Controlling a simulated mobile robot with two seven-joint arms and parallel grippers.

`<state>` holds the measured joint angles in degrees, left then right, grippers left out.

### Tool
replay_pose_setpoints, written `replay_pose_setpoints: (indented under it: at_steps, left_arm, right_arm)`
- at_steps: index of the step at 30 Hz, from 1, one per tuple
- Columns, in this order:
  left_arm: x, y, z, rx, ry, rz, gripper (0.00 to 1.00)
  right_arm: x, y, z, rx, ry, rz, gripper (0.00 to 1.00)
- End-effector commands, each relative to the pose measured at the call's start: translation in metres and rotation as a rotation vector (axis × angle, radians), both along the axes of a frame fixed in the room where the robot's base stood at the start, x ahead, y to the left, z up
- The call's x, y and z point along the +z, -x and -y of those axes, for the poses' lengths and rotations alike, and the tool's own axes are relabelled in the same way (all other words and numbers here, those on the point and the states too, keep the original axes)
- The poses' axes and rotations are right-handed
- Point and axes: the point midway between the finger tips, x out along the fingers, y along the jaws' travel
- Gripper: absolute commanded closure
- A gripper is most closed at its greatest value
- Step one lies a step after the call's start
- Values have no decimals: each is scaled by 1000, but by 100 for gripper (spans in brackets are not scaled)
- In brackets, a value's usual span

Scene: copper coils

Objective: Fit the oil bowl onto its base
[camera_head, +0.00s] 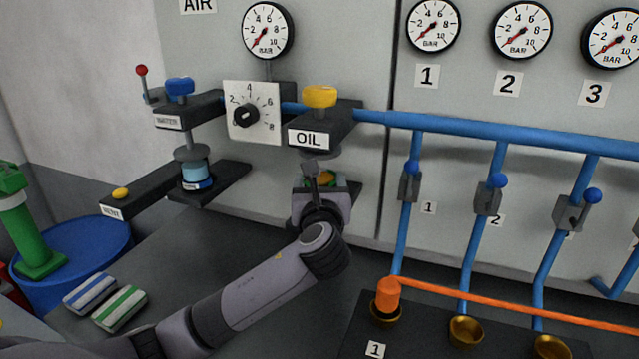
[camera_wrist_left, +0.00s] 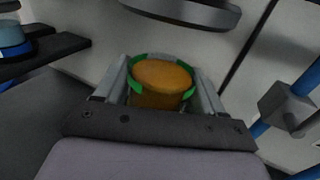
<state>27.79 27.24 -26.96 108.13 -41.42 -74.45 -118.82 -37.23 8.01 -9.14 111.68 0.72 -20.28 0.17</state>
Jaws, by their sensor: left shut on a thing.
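The oil bowl, amber inside with green marks on its rim, shows in the left wrist view (camera_wrist_left: 163,75) between my left gripper's fingers (camera_wrist_left: 162,88). In the head view, only a little of the bowl (camera_head: 326,180) shows past my left gripper (camera_head: 322,188), which is shut on it. The bowl looks upright. The oil base is the dark block labelled OIL (camera_head: 335,125) with a yellow knob (camera_head: 320,96) and a grey round collar underneath. The collar (camera_wrist_left: 185,12) is at the top of the left wrist view, above and beyond the bowl, apart from it. My right gripper is not in view.
Left of the oil base stand the gauge dial (camera_head: 252,112) and the WATER unit (camera_head: 188,110) with its blue bowl (camera_head: 195,172). A blue pipe (camera_head: 480,127) with several valves runs right. Cloths (camera_head: 105,302) lie on the table at left; an orange hose (camera_head: 500,300) crosses lower right.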

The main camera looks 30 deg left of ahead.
Motion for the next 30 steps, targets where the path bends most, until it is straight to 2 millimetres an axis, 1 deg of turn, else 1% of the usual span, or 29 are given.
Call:
replay_pose_setpoints:
  at_steps: [5, 6, 8, 9, 17, 21, 26, 30]
  left_arm:
    - [-5, 0, 0, 0, 0, 0, 76]
    - [-7, 0, 0, 0, 0, -2, 28]
    - [-7, 0, 0, 0, 0, -1, 8]
    - [-7, 0, 0, 0, 0, -1, 5]
    - [-6, 0, 0, 0, 0, -1, 5]
    - [1, 1, 2, -1, 0, 0, 5]
    - [-1, 22, 17, -4, 1, -2, 5]
    - [-1, 47, 36, -5, 2, -1, 5]
  right_arm:
    - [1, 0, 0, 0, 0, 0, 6]
    - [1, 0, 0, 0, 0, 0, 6]
    - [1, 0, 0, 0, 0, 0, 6]
    - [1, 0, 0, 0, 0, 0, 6]
    - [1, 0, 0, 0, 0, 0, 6]
    - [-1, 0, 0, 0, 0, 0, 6]
    - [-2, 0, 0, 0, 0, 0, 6]
    - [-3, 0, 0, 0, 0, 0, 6]
